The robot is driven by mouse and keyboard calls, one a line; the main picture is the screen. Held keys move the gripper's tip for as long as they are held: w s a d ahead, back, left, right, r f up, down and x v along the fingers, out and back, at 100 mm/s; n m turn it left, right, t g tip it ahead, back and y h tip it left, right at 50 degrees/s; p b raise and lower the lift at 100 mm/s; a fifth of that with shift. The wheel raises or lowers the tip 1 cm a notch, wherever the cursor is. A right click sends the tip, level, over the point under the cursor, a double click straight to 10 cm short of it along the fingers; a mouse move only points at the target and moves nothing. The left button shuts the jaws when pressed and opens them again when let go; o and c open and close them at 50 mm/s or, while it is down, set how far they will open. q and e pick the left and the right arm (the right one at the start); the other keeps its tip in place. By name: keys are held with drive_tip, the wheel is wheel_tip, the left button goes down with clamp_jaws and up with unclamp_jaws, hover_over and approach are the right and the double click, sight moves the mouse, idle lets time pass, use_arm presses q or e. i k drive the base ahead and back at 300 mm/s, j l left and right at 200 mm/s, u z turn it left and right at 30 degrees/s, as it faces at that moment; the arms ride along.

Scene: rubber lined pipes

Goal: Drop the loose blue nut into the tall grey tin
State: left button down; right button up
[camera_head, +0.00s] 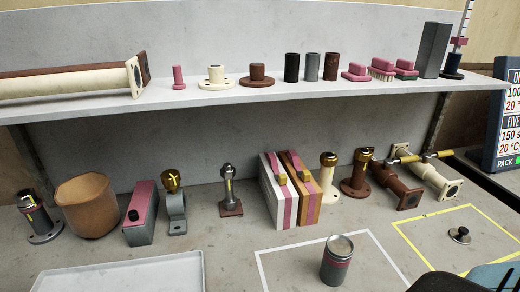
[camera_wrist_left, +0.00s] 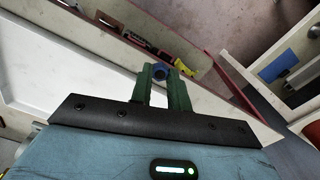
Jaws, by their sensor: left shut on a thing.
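In the left wrist view my left gripper (camera_wrist_left: 163,76) has green fingers closed on a small round blue nut (camera_wrist_left: 160,71) at their tips. Neither this gripper nor the nut shows in the head view. A grey cylinder (camera_head: 337,262) with a dark red band and a pale top stands upright inside the white outline; it looks like a tin, but I cannot tell whether it is the tall grey one. A dark and teal part (camera_head: 485,278) at the bottom right edge seems to be my right arm; its fingertips are out of view.
A white tray (camera_head: 120,284) lies at the front left. A brown pot (camera_head: 87,204), pink-topped blocks and flanged pipe pieces line the table's back. A shelf (camera_head: 220,92) above holds more parts. A yellow outline at right holds a small dark knob (camera_head: 459,236).

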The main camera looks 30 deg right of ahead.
sight(338, 269)
drive_tip(key=k+l+z, duration=0.3)
drive_tip(key=l+z, duration=0.15)
drive_tip(key=l, duration=0.15)
drive_tip(key=k+l+z, duration=0.2)
drive_tip(key=l, duration=0.15)
drive_tip(key=l+z, duration=0.25)
drive_tip(key=l, duration=0.05)
